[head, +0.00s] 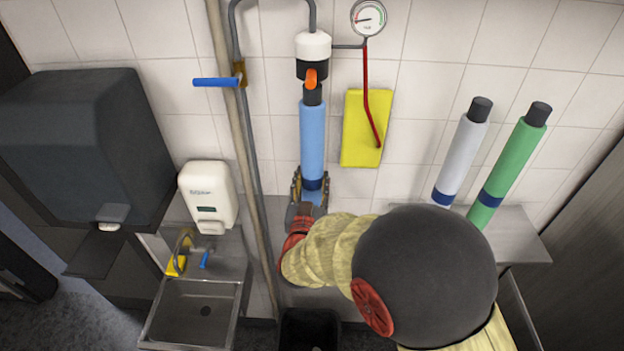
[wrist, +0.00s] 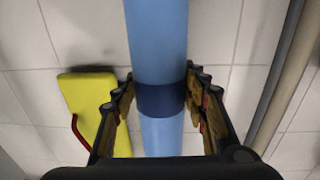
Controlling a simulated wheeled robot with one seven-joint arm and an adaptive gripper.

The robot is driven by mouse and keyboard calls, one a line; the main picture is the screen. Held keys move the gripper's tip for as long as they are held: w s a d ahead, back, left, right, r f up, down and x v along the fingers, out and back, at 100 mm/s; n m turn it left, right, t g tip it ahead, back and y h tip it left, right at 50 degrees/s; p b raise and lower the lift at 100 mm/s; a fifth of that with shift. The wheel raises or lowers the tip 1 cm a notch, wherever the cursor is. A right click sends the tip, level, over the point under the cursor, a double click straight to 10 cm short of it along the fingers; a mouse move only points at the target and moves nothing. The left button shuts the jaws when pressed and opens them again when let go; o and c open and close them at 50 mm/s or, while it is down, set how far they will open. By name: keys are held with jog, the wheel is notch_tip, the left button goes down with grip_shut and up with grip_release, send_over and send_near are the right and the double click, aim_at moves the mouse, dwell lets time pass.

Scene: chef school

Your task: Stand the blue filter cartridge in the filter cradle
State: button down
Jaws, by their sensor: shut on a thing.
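The blue filter cartridge (head: 312,135) is a long light-blue tube with a black top cap and a dark-blue band low on its body. It is close to upright, against the tiled wall, below a white and black filter head (head: 313,50) with an orange lever (head: 311,79). Whether the cap touches the head cannot be told. My gripper (head: 310,188) is shut on the cartridge at the band. The wrist view shows the band (wrist: 158,98) between my two fingers. The cartridge's lower end is hidden by my gripper, and I cannot make out the cradle.
A grey cartridge (head: 462,155) and a green one (head: 510,170) lean at the right by a metal shelf (head: 520,240). A yellow panel (head: 356,130), red hose (head: 368,90) and gauge (head: 369,18) are right of the blue tube. A pipe (head: 240,130) with a blue handle (head: 217,82) is left.

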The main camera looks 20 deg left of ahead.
jog(key=shift+r, duration=0.2)
jog(key=c, duration=1.3)
grip_release()
jog(key=o, duration=0.4)
jog(key=shift+f, duration=0.15)
jog(key=shift+s+f, duration=0.1)
jog(key=shift+f, duration=0.05)
jog(key=s, duration=0.4)
jog(key=s+d, duration=0.1)
jog(key=s, duration=0.3)
jog(key=s+d, duration=0.1)
jog(key=s, duration=0.2)
jog(key=shift+s, duration=0.4)
jog(key=shift+a, duration=0.1)
